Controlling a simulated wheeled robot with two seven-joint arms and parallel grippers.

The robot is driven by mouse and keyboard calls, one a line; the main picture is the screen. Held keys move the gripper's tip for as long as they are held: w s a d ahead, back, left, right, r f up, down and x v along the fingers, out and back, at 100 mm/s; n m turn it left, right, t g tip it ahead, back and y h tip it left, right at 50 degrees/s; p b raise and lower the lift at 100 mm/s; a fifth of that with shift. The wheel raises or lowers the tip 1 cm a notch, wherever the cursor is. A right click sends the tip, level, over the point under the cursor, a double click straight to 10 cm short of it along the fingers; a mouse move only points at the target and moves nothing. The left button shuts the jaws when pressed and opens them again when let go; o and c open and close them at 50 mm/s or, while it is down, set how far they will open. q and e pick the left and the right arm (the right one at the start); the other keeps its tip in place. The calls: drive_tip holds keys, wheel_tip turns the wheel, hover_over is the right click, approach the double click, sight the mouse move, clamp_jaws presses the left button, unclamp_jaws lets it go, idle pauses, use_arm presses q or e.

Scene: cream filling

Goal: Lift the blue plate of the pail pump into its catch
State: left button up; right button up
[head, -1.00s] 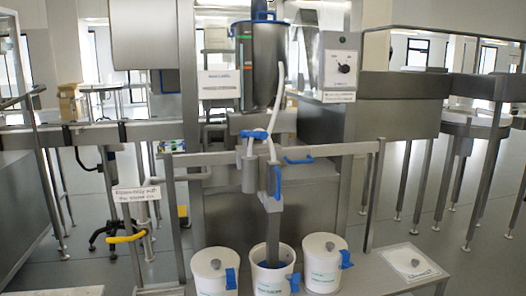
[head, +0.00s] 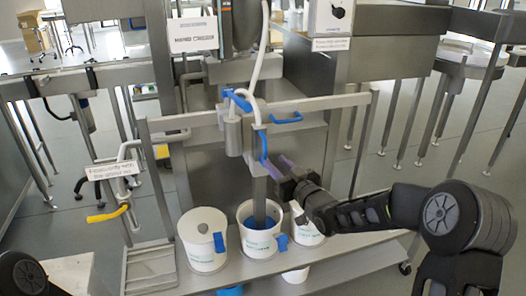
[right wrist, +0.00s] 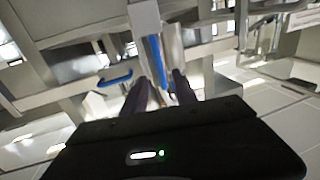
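The pail pump's grey vertical tube (head: 259,190) reaches down into the middle white pail (head: 262,242). A narrow upright blue plate (head: 263,147) is on the pump's front, above that pail. My right gripper (head: 275,163) is open, its two fingers pointing at the pump just below and right of the blue plate. In the right wrist view, the blue plate (right wrist: 158,74) shows between the two open fingers (right wrist: 162,88); I cannot tell whether they touch it. The catch cannot be made out clearly. My left gripper is out of view.
A blue handle (head: 286,119) sits on the metal crossbar (head: 330,102) right of the pump. A lidded pail (head: 203,240) stands left of the middle pail; another pail (head: 308,232) on the right is partly covered by my right arm. A yellow handle (head: 107,215) is at left.

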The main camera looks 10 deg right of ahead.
sight(266, 153)
drive_tip(key=p+x, duration=0.1)
drive_tip(key=x, duration=0.6)
drive_tip(key=shift+w+a, duration=0.1)
drive_tip(key=shift+w, duration=0.25)
drive_tip(key=shift+c, duration=0.3)
clamp_jaws()
idle(0.8)
